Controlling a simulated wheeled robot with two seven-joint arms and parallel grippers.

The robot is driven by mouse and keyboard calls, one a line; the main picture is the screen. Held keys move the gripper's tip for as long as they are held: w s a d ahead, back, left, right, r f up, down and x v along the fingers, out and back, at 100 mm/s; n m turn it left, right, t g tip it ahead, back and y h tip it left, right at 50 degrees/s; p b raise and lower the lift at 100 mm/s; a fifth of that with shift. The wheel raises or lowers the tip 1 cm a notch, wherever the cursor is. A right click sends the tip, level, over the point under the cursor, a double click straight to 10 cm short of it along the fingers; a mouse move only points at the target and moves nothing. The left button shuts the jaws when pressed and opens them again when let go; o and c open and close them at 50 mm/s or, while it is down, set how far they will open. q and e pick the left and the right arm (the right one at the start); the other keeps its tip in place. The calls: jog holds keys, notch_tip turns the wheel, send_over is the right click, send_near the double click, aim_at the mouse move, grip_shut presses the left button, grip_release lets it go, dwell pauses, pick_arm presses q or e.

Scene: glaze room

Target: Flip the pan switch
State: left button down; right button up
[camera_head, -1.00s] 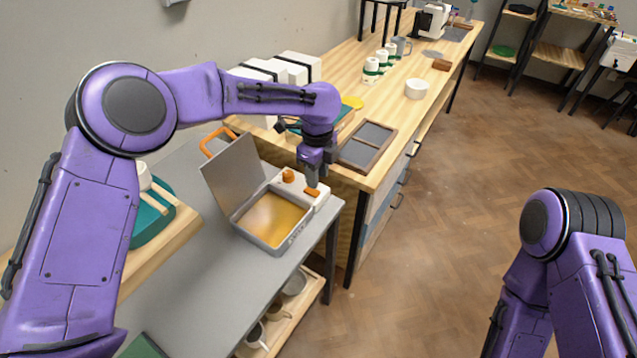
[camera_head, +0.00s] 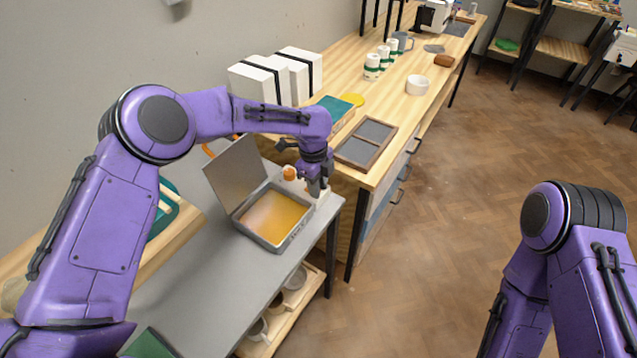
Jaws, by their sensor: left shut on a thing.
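The pan (camera_head: 275,238) is a grey metal box with its lid (camera_head: 235,172) standing open and an amber surface inside. It sits on the grey side table. A white control strip with an orange knob (camera_head: 289,173) runs along its far right side. My left gripper (camera_head: 315,190) points down over this strip, right of the knob. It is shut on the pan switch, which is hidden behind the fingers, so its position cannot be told. My right arm shows at the right, but its gripper is outside the view.
A long wooden bench (camera_head: 375,178) stands behind the pan, with a framed grey tray (camera_head: 366,143), white boxes (camera_head: 262,80) and a white bowl (camera_head: 417,85). Cups stand on a lower shelf (camera_head: 285,318) under the grey table (camera_head: 200,285). The floor to the right is clear.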

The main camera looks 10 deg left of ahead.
pick_arm(q)
jog(key=shift+a+h, duration=0.15)
jog(key=shift+h, duration=0.15)
jog(key=c, duration=1.3)
grip_release()
jog(key=shift+c, duration=0.2)
jog(key=shift+o, duration=0.7)
pick_arm(e)
jog(key=shift+r, duration=0.2)
pick_arm(q)
notch_tip(320, 180, up, 10)
jog(key=a+b, duration=0.1)
jog(key=b, duration=0.1)
jog(key=shift+w+a+r, duration=0.2)
jog(key=shift+w, duration=0.15)
pick_arm(e)
jog(key=shift+f, duration=0.9)
